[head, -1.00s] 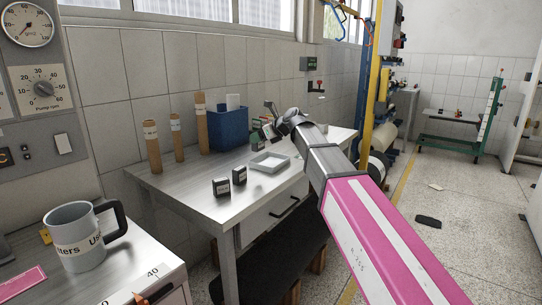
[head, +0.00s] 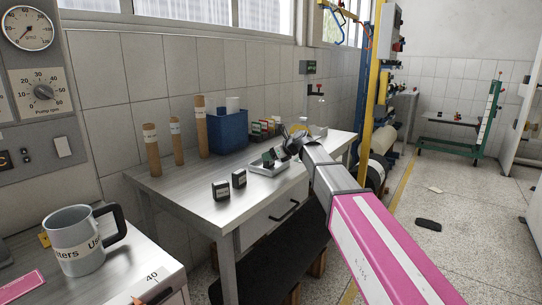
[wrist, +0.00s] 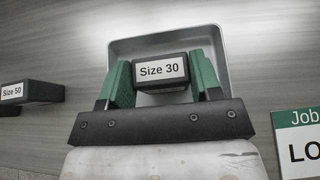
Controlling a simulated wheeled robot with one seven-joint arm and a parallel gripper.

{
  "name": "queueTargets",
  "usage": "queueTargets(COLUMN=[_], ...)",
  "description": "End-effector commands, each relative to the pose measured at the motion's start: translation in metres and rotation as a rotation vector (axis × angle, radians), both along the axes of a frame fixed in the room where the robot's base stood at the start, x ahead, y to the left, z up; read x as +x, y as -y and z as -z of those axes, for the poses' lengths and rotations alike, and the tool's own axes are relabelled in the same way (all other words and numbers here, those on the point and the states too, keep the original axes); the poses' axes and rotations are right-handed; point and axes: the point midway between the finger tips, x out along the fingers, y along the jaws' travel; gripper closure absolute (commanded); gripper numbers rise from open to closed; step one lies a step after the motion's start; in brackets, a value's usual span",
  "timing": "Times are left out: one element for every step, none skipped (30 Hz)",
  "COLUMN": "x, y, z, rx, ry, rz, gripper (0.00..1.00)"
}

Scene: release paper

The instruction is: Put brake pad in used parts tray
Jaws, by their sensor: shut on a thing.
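My gripper (wrist: 161,78) has green fingers and is shut on a black block labelled "Size 30" (wrist: 161,70). No other thing in view is plainly a brake pad. A light grey shallow tray (wrist: 165,43) lies beyond and under the block in the wrist view; part of it is hidden by my gripper. In the head view the tray (head: 262,171) sits on the metal table, with my gripper (head: 268,158) right over it. I cannot tell whether the block touches the tray.
Two black labelled blocks (head: 221,191) (head: 239,178) stand left of the tray on the table (head: 190,180). A blue bin (head: 228,133), brown tubes (head: 152,150) and a row of upright items (head: 263,127) stand at the back. A "Job" card (wrist: 298,140) lies right in the wrist view.

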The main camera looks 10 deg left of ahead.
Motion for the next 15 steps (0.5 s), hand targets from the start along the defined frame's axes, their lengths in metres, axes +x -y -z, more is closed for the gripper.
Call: queueTargets(x=[0.0001,0.0002,0.0002,0.0002,0.0001,0.0001,0.0001,0.0001,0.0,0.0001,0.0001,0.0001,0.0001,0.0001,0.0001], y=[-0.0001,-0.0002,-0.0002,-0.0002,-0.0001,-0.0001,-0.0001,-0.0001,-0.0001,-0.0001,-0.0001,-0.0001,-0.0001,-0.0001,-0.0001], z=[-0.0007,-0.0008,-0.0008,-0.0008,-0.0007,0.0,0.0008,0.0016,0.0022,0.0019,0.0019,0.0018,0.0019,0.0019,0.0019], rx=[0.001,0.001,0.001,0.001,0.001,0.001,0.001,0.001,0.0,0.001,0.001,0.001,0.0,0.0,0.0], ry=[0.0,0.0,0.0,0.0,0.0,0.0,0.0,0.0,0.0,0.0,0.0,0.0,0.0,0.0,0.0], rz=[0.0,0.0,0.0,0.0,0.0,0.0,0.0,0.0,0.0,0.0,0.0,0.0,0.0,0.0,0.0], gripper=[0.7,0.7,0.7,0.7,0.7,0.7,0.7,0.7,0.39,0.29,0.19,0.16,0.16,0.16,0.16])
